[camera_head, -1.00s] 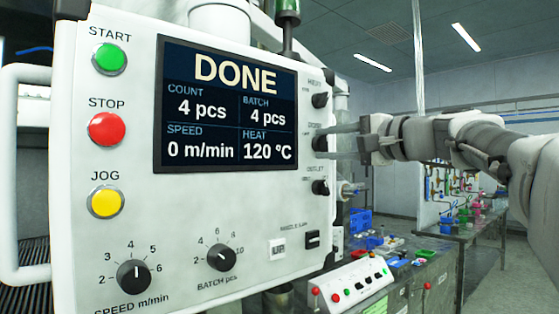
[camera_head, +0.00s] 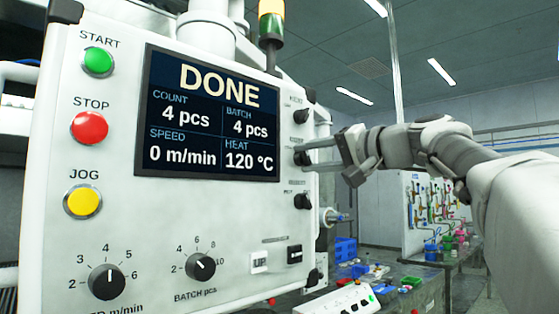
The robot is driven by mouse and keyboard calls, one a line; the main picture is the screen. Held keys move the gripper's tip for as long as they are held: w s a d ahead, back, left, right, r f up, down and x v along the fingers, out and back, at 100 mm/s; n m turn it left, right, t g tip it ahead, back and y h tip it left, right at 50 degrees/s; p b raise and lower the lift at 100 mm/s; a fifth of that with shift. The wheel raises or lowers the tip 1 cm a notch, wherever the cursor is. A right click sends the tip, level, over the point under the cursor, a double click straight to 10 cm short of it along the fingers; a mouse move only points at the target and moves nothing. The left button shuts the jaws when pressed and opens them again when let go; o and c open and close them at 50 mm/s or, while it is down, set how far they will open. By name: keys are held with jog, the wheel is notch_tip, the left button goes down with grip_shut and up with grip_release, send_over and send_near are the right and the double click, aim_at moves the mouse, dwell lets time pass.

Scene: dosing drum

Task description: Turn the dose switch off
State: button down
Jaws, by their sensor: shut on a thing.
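The dose switch (camera_head: 299,158) is the middle one of three small black knobs down the right side of the white control panel. Its label is too small to read now, and so is its pointer's setting. My gripper (camera_head: 310,155) reaches in from the right, its two fingers around this knob and shut on it. The fingers partly cover the knob. The panel display (camera_head: 209,118) reads DONE, count 4 pcs, batch 4 pcs, speed 0 m/min, heat 120 °C.
Another black knob (camera_head: 300,116) sits close above and a third (camera_head: 302,201) close below. The panel also has green, red and yellow buttons, two dials (camera_head: 107,281) and a black rocker (camera_head: 294,254). A bench with blue bins (camera_head: 346,248) stands behind, lower right.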

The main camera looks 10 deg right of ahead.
jog(key=shift+c, duration=2.2)
grip_release()
jog(key=v, duration=1.7)
jog(key=shift+s+d, duration=0.15)
jog(key=shift+p, duration=0.3)
